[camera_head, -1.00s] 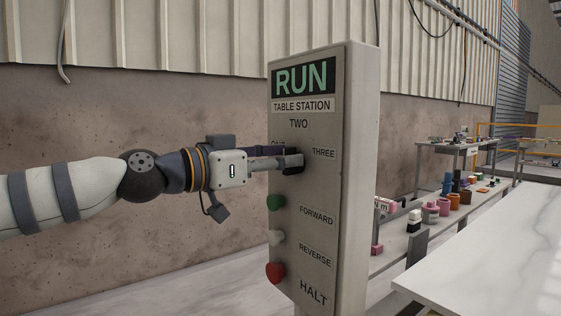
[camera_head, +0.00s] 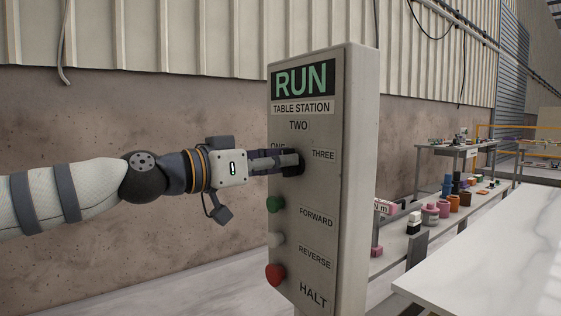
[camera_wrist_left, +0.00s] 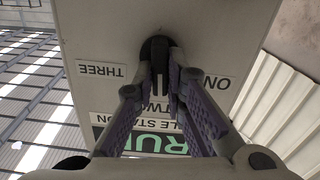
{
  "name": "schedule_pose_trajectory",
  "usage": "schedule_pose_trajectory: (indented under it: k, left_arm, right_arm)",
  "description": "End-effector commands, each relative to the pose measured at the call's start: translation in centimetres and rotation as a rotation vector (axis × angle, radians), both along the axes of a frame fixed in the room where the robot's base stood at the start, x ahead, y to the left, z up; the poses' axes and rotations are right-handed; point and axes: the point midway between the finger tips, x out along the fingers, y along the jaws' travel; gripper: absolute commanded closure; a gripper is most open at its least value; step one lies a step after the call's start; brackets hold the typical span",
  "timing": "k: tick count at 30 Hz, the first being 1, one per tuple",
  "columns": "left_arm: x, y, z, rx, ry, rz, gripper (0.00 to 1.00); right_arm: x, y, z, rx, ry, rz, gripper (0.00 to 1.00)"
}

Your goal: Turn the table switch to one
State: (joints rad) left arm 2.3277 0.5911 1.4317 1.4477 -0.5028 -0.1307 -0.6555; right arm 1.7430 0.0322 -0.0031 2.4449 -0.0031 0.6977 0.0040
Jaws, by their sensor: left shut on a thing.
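The control panel (camera_head: 325,180) is a tall grey box reading RUN, TABLE STATION, with labels ONE, TWO and THREE around a dark rotary switch (camera_head: 298,165). My left gripper (camera_head: 290,160) reaches in from the left with its fingers at the switch, largely covering it. In the left wrist view the fingers of my left gripper (camera_wrist_left: 165,75) close on the dark switch knob (camera_wrist_left: 155,50). The THREE label (camera_wrist_left: 101,70) is on the left and the ONE label (camera_wrist_left: 216,83) on the right there. The knob's exact pointing direction is hard to tell. My right gripper is not in view.
A white marble slab (camera_head: 490,250) lies at the right. A shelf (camera_head: 395,245) with jars stands behind the panel.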

Motion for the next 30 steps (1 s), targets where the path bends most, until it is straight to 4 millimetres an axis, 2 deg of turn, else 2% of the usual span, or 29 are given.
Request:
schedule_pose_trajectory:
  k: [18,30]
  left_arm:
    - [0.39,0.24,-0.28,-0.328,0.454,-0.002,1.0]
    - [0.53,0.35,-0.5,-0.486,0.673,-0.002,1.0]
  right_arm:
    - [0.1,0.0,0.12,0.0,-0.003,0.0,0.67]
    - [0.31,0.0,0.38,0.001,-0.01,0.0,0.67]
